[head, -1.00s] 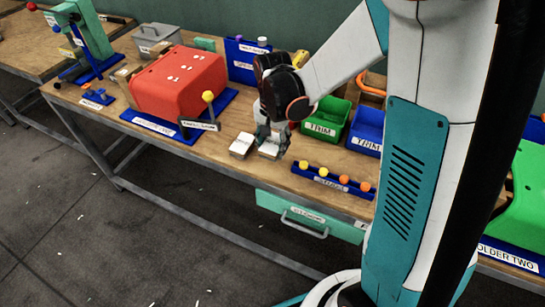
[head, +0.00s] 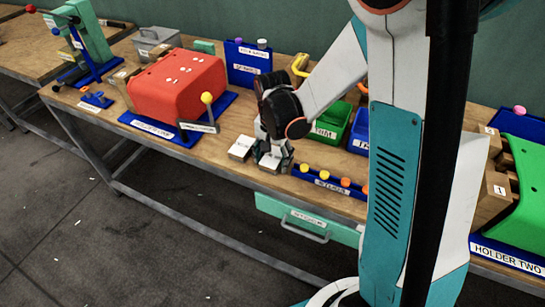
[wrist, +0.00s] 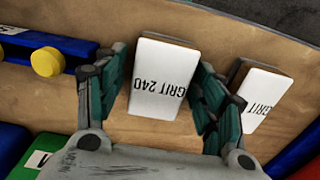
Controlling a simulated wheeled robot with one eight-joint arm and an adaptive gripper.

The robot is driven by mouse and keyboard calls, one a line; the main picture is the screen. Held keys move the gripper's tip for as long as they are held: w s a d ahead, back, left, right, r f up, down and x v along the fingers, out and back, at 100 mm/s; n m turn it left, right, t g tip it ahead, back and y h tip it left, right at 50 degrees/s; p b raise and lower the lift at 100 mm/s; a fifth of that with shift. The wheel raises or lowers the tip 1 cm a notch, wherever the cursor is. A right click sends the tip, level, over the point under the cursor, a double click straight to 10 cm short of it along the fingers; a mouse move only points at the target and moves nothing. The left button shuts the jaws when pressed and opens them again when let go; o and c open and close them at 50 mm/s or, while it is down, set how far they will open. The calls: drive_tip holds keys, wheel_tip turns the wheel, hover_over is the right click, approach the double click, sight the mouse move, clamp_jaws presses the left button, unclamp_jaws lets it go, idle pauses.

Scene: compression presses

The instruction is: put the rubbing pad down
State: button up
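A white-topped rubbing pad marked GRIT 240 (wrist: 160,75) lies between the fingers of my gripper (wrist: 162,70) in the wrist view. The fingers stand apart on either side, with a narrow gap at the pad's left edge. In the head view my gripper (head: 273,158) points down at the bench top, and this pad is mostly hidden by the fingers. A second pad marked GRIT (wrist: 262,98) lies just to the right in the wrist view. It lies left of my gripper in the head view (head: 241,148).
A blue rack with yellow and orange knobs (head: 310,174) stands close to the right of my gripper. A red block on a blue base (head: 178,82) stands to the left. A green bin (head: 330,124) stands behind. The bench's front edge (head: 225,166) is near.

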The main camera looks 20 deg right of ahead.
sight(273, 156)
drive_tip(key=shift+r, duration=0.1)
wheel_tip(273, 156, up, 12)
drive_tip(key=p, duration=0.4)
drive_tip(key=s+r+n+t, duration=0.7)
drive_tip(key=s+r+n, duration=0.2)
drive_tip(key=s, duration=0.6)
drive_tip(key=shift+s+r, duration=0.2)
drive_tip(key=shift+r, duration=1.15)
